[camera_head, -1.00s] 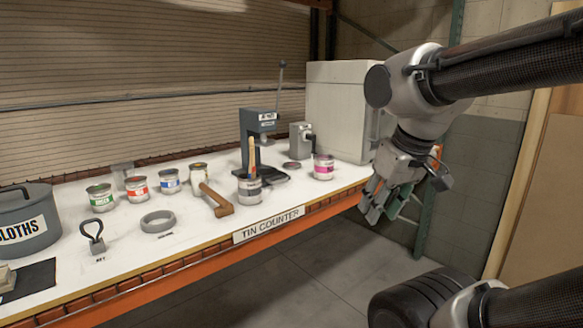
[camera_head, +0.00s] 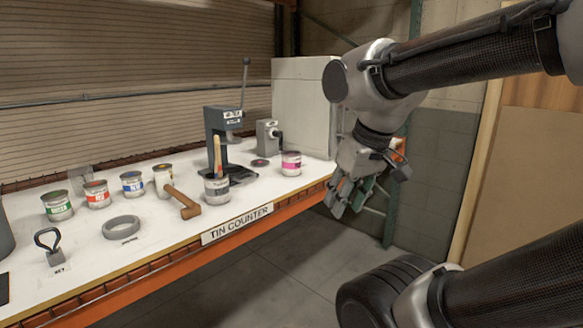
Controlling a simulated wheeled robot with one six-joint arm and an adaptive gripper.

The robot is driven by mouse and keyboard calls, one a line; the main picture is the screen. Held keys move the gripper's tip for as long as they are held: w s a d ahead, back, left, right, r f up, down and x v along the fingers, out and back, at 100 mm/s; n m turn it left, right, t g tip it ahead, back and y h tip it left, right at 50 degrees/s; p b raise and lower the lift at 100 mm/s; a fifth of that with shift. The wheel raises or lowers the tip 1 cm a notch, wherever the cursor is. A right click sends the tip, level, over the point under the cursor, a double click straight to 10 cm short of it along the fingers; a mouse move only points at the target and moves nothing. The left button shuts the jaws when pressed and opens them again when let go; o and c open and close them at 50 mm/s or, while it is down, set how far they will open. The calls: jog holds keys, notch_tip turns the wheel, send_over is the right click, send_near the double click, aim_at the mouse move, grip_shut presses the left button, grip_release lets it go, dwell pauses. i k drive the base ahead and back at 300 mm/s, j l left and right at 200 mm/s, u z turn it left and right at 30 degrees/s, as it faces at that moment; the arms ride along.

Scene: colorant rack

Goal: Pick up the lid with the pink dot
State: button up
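A small dark disc (camera_head: 260,162) with a pinkish tint lies flat on the white counter, between the press and the pink-labelled tin; it looks like a lid, but its dot is too small to make out.
The counter (camera_head: 150,240) holds a grey press (camera_head: 222,130), a small grey device (camera_head: 268,136), a tin with a brush (camera_head: 217,188), a mallet (camera_head: 183,203), a grey ring (camera_head: 121,227), a key tool (camera_head: 50,246) and several tins. A pale cabinet (camera_head: 300,105) stands behind the disc.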

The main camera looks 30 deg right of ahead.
aim_at(257, 163)
jog(key=i+l, duration=0.2)
jog(key=l, duration=0.15)
jog(key=i+l+u, duration=0.15)
jog(key=i+l, duration=0.3)
jog(key=l, duration=0.25)
jog(key=i+l+u, duration=0.15)
jog(key=l, duration=0.2)
jog(key=i+l, duration=0.25)
jog(key=i+l+u, duration=0.15)
jog(key=l, duration=0.35)
jog(key=i+l, duration=0.2)
jog(key=l, duration=0.2)
jog(key=i+l+u, duration=0.15)
jog(key=l, duration=0.25)
